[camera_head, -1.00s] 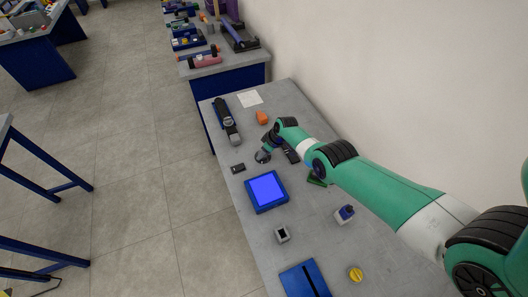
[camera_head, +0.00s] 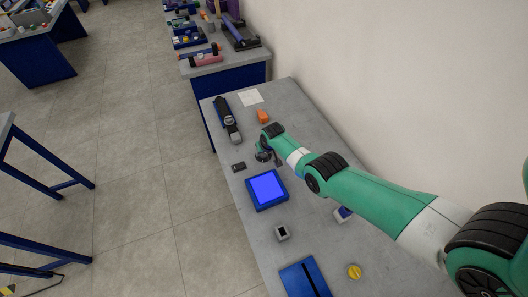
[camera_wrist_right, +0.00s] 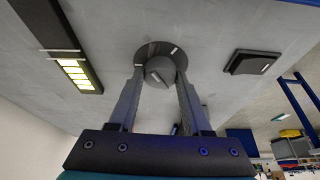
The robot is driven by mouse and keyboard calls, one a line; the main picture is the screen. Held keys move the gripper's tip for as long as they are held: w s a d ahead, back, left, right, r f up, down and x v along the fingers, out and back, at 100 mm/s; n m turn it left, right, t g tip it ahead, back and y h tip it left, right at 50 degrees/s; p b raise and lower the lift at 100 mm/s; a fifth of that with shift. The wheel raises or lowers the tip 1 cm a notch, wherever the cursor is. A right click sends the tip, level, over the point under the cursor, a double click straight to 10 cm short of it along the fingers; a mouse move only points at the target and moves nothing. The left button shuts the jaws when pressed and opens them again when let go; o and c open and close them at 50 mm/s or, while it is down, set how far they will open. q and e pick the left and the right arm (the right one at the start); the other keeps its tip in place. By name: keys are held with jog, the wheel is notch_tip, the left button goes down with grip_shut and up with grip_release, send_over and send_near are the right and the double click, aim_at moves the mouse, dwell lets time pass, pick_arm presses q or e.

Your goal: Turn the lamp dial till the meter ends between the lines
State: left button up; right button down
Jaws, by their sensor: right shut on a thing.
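My right gripper (camera_wrist_right: 159,78) is shut on the dial's knob, one finger on each side. In the head view the gripper (camera_head: 265,151) is over the dial (camera_head: 261,156). The dark meter (camera_wrist_right: 70,62) has a row of lit yellow-green bars; pale lines cross it near the end of the lit row. Whether the row ends between them I cannot tell. The lamp (camera_head: 267,188) is a square blue-framed panel glowing blue. My left gripper is out of view.
A small black box (camera_head: 238,166) sits beside the dial. A grey-black tool (camera_head: 228,120), an orange block (camera_head: 263,117) and a white sheet (camera_head: 250,97) lie farther back. A grey socket block (camera_head: 282,233), a yellow knob (camera_head: 355,271) and a blue slotted box (camera_head: 304,279) are nearer.

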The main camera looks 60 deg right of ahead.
jog(key=shift+s+f, duration=0.1)
dwell(0.3)
jog(key=shift+c, duration=1.7)
grip_release()
jog(key=p+v, duration=1.1)
jog(key=p, duration=0.4)
jog(key=shift+r+p, duration=0.3)
jog(key=shift+r, duration=0.1)
jog(key=shift+a, duration=0.1)
